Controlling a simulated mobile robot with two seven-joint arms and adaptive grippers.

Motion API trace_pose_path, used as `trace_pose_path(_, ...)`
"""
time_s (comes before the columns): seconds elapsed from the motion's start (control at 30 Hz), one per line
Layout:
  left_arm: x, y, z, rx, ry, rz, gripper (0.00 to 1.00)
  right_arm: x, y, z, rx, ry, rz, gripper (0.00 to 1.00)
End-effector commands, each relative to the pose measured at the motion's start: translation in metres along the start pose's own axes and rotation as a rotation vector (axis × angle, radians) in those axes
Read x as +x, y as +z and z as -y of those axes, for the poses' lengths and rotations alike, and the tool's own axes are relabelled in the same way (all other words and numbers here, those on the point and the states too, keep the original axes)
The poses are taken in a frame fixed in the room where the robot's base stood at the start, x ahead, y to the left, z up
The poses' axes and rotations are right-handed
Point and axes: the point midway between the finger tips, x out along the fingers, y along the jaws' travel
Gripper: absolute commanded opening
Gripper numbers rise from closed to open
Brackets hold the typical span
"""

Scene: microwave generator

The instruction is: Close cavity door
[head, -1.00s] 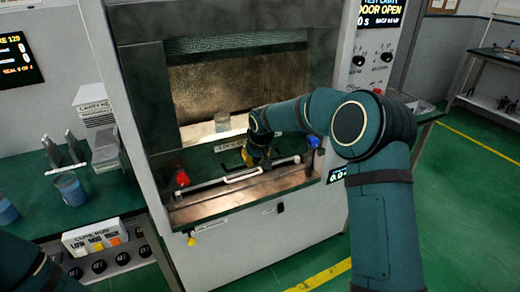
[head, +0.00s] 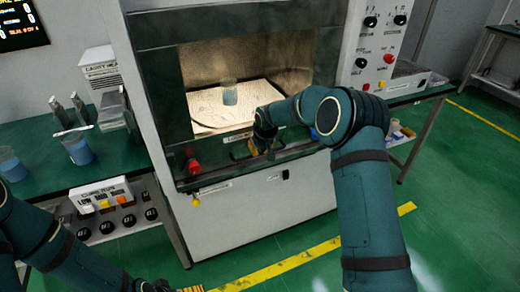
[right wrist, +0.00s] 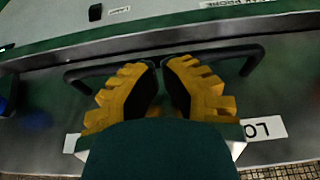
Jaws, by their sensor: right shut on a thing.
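The cavity (head: 262,60) stands open in the head view, its lit interior showing a clear beaker (head: 230,94) on a pale tray (head: 205,108). A dark front strip with a label runs below the opening. My right gripper (head: 264,146) is at this strip, by the handle. In the right wrist view, my right gripper (right wrist: 162,88) has its yellow fingers close together, shut on a dark bar handle (right wrist: 247,64) whose ends show on both sides. The door panel's full outline is hard to make out. Part of my left gripper (head: 152,286) shows at the bottom edge; its jaws are unclear.
A control panel (head: 377,45) is at right. A green bench (head: 40,180) with beakers of blue liquid is at left.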

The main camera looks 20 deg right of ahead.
Motion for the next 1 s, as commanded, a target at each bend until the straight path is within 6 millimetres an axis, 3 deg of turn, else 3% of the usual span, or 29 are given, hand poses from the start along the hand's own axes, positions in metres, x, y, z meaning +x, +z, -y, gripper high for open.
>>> trace_pose_path(0.27,-0.005,0.0,-0.002,-0.001,0.0,0.002,1.0,-0.005,0.001,0.0,0.0,-0.001,0.008,0.0)
trace_pose_path(0.47,-0.024,0.002,-0.009,-0.002,0.0,0.01,1.0,-0.042,-0.011,-0.001,0.0,0.0,0.0,0.0)
trace_pose_path(0.8,-0.032,0.003,-0.012,-0.003,0.001,0.016,1.0,-0.112,-0.011,-0.002,0.0,0.0,-0.003,0.0)
trace_pose_path(1.0,-0.034,0.004,-0.013,-0.003,0.001,0.018,1.0,-0.133,-0.011,-0.002,0.0,0.0,-0.001,0.0)
